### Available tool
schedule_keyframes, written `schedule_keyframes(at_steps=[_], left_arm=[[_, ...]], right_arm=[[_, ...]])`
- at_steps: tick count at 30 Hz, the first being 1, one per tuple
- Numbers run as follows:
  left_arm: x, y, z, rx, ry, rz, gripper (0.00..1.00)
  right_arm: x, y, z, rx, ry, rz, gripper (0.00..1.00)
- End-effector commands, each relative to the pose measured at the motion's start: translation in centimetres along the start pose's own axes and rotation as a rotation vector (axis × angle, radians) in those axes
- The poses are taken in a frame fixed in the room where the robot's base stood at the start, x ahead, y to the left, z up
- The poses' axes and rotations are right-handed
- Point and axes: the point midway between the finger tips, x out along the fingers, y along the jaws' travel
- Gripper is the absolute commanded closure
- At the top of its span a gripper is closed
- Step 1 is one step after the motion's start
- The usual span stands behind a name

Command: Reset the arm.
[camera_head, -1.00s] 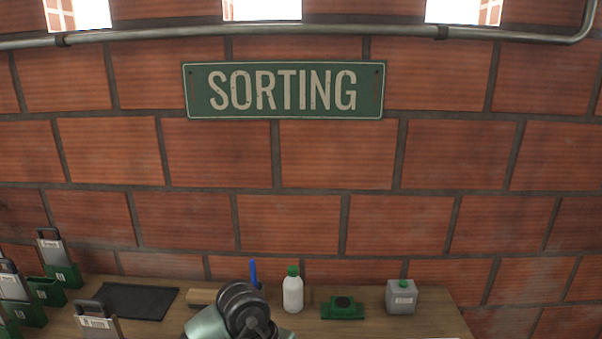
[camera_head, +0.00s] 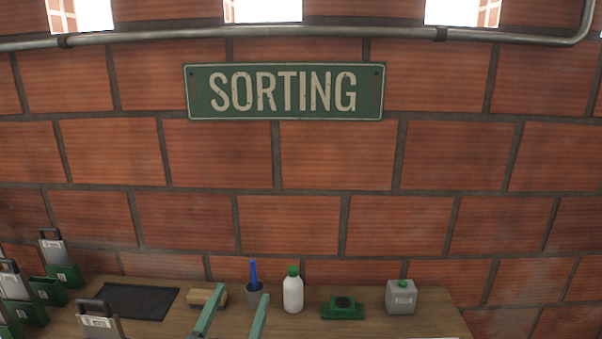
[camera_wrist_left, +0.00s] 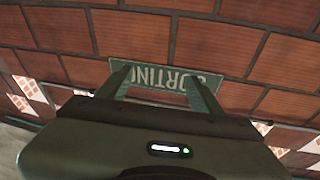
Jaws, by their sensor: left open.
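My left gripper (camera_head: 234,317) shows at the bottom of the head view as two green fingers set apart, with nothing between them. It is over the front part of the wooden table (camera_head: 395,325). In the left wrist view the gripper (camera_wrist_left: 158,80) is open and empty, its two fingers pointing toward the brick wall and the green SORTING sign (camera_wrist_left: 170,62), which appears upside down there. My right gripper is in neither view.
Several grey-and-green holders (camera_head: 62,272) crowd the left.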

Motion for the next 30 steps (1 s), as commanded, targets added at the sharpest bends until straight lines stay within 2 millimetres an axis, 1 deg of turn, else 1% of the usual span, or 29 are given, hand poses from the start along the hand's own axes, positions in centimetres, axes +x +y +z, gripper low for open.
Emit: schedule_keyframes(at_steps=[1,2,3,5,6,8,9,12,15,19,24,25,30], left_arm=[[-1.7,-2.1,3.0,-0.016,-0.130,-0.078,0.34],[-2.8,-3.1,4.8,-0.020,-0.209,-0.116,0.34],[-4.5,-4.2,7.1,-0.026,-0.317,-0.159,0.34],[-7.4,-5.4,10.4,-0.032,-0.482,-0.203,0.34],[-9.7,-5.9,12.5,-0.035,-0.593,-0.220,0.34],[-13.0,-6.2,15.0,-0.038,-0.747,-0.228,0.34],[-15.2,-6.1,16.3,-0.040,-0.840,-0.224,0.34],[-20.0,-5.6,18.6,-0.045,-1.033,-0.194,0.34],[-24.1,-4.9,19.9,-0.048,-1.185,-0.150,0.34],[-28.8,-3.7,20.6,-0.057,-1.349,-0.079,0.34],[-34.2,-2.2,20.5,-0.070,-1.530,0.029,0.34],[-34.4,-2.0,21.3,-0.068,-1.540,0.036,0.34],[-34.4,-1.6,26.4,-0.068,-1.552,0.035,0.34]], right_arm=[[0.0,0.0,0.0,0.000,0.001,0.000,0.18],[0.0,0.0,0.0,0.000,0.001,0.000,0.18],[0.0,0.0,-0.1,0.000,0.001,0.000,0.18],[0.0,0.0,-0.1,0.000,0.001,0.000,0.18],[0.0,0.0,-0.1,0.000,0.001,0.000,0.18],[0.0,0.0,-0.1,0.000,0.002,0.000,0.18],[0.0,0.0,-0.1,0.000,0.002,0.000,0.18],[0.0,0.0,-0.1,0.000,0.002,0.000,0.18],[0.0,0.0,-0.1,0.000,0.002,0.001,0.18],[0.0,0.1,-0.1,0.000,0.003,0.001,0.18],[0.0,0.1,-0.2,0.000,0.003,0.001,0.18],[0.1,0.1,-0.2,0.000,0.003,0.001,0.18],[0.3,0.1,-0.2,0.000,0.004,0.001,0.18]])
